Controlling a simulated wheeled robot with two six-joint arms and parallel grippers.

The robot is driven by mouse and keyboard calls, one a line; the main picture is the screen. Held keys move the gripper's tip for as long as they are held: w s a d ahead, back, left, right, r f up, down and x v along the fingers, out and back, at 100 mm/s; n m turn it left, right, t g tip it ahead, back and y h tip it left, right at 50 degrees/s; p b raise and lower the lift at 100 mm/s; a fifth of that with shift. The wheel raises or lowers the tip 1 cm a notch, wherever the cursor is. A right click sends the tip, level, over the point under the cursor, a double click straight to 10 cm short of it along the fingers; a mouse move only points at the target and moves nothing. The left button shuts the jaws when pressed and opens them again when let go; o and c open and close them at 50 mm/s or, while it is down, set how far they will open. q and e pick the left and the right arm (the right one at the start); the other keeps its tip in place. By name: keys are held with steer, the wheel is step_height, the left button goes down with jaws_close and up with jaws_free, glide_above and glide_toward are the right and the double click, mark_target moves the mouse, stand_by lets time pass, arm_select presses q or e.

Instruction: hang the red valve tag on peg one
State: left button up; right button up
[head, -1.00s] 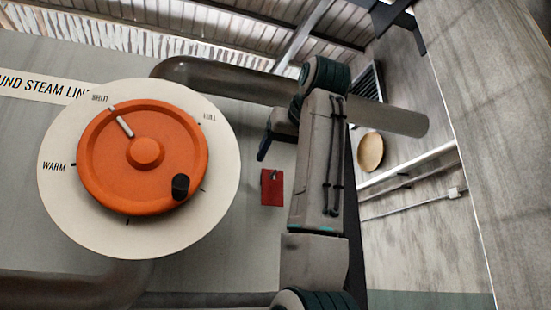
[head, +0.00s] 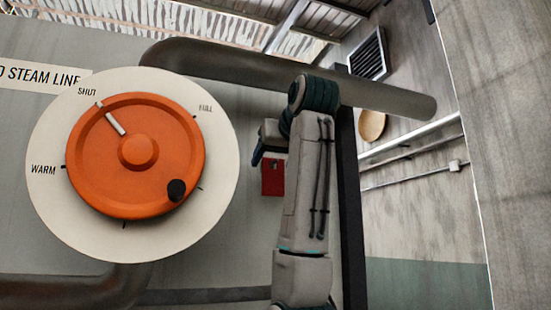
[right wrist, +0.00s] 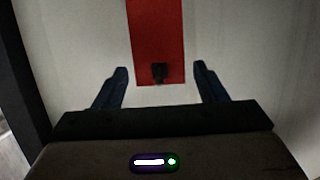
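The red valve tag (head: 272,180) is a flat red rectangle against the grey panel, right of the orange wheel. A small dark peg shows near its top edge, and the tag appears to hang there. In the right wrist view the tag (right wrist: 155,35) lies beyond my fingers, with the dark peg (right wrist: 159,72) at its near end. My right gripper (right wrist: 160,82) is open and empty, its two fingers apart on either side of the tag's end. In the head view my right gripper (head: 258,155) is at the tag's upper left. My left gripper is not in view. No peg number is readable.
The orange handwheel (head: 138,180) with a black knob sits on a white dial (head: 215,200) marked SHUT, FULL and WARM. A thick pipe (head: 220,65) runs above my right arm. The panel's dark edge (head: 351,220) is just right of that arm.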

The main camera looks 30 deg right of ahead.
steer(key=c, duration=0.7)
steer(key=o, duration=0.9)
steer(key=shift+c, duration=0.2)
steer(key=c, duration=1)
steer(key=shift+r, duration=0.2)
steer(key=shift+s, duration=0.1)
steer(key=shift+s+a+b, duration=0.25)
steer(key=shift+s+b, duration=0.4)
steer(key=shift+s, duration=0.15)
steer(key=shift+s+a+b, duration=0.15)
steer(key=shift+s+b, duration=0.6)
steer(key=shift+b, duration=0.7)
